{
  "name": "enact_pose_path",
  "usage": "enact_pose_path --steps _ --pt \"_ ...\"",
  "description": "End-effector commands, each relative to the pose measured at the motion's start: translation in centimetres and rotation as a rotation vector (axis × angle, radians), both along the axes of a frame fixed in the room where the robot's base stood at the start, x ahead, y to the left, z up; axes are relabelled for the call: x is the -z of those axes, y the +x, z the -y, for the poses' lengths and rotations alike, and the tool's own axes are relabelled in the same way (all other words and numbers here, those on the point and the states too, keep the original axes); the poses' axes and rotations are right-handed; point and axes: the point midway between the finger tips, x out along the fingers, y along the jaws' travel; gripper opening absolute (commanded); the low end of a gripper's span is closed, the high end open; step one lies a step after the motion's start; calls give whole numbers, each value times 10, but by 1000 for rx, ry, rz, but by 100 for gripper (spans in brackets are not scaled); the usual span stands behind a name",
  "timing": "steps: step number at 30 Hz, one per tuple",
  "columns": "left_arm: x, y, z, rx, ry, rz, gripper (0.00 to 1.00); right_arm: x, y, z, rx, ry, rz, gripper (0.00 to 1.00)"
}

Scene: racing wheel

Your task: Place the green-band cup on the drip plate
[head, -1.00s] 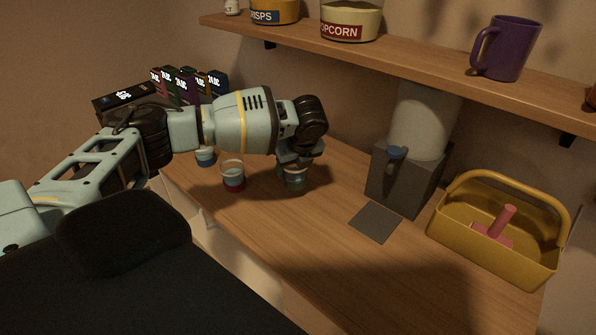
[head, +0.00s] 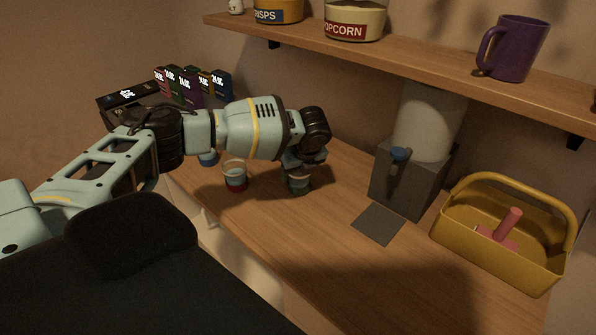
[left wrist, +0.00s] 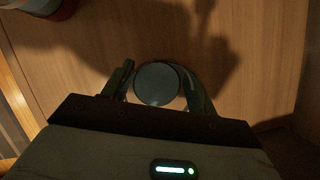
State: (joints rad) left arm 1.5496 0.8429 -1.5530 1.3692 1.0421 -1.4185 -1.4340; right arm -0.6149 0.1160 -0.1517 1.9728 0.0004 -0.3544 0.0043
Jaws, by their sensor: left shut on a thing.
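The green-band cup (head: 299,187) stands on the wooden counter, partly hidden under my left gripper (head: 301,172). My left gripper is shut on it from above. In the left wrist view the cup's round dark top (left wrist: 157,84) sits between the two fingers of the gripper (left wrist: 160,88). The drip plate (head: 378,223) is a flat dark grey square on the counter, right of the cup and in front of the grey dispenser (head: 405,180). It is bare. My right gripper is not in view.
A red-band cup (head: 235,177) stands just left of the held cup, with a blue-band cup (head: 208,158) behind it. A yellow caddy (head: 500,250) stands right of the plate. A shelf (head: 400,50) overhangs the back. The counter between cup and plate is clear.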

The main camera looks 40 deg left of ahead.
Motion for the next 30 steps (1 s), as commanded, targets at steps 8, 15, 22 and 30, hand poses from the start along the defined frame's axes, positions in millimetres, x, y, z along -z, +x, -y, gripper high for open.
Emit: enact_pose_path --steps 8,15,22,30 --pt "3 0 0 0 0 0 66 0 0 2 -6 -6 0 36" --pt "3 0 0 0 0 0 80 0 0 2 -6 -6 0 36" --pt "-1 0 0 0 0 1 80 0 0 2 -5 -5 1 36" --pt "-43 -6 15 3 -2 6 80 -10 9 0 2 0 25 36"
